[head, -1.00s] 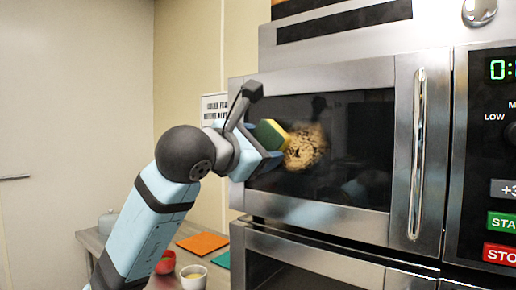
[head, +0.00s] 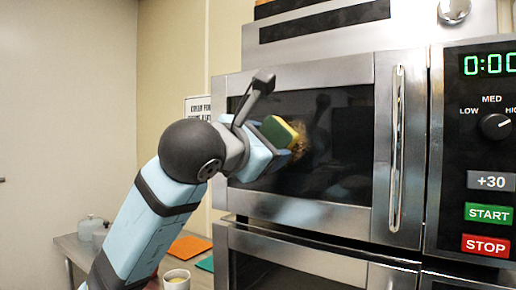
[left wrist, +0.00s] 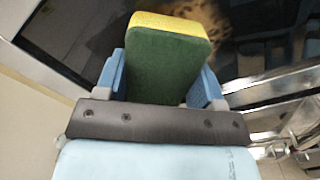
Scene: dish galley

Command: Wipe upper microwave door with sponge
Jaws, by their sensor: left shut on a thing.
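My left gripper (head: 272,146) is shut on a green and yellow sponge (head: 279,132). The sponge also shows in the left wrist view (left wrist: 168,62), green face toward the camera and yellow edge at the far end, between the blue fingers. The upper microwave door (head: 345,150) has a dark glass window in a steel frame with a vertical handle (head: 397,148). A brown stain (head: 301,143) is on the glass, partly hidden behind the sponge. The sponge is at the stain; I cannot tell whether it touches the glass. My right gripper is not in view.
A control panel (head: 490,150) with a dial and START and STOP buttons is right of the door. A lower steel unit (head: 310,262) is below.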

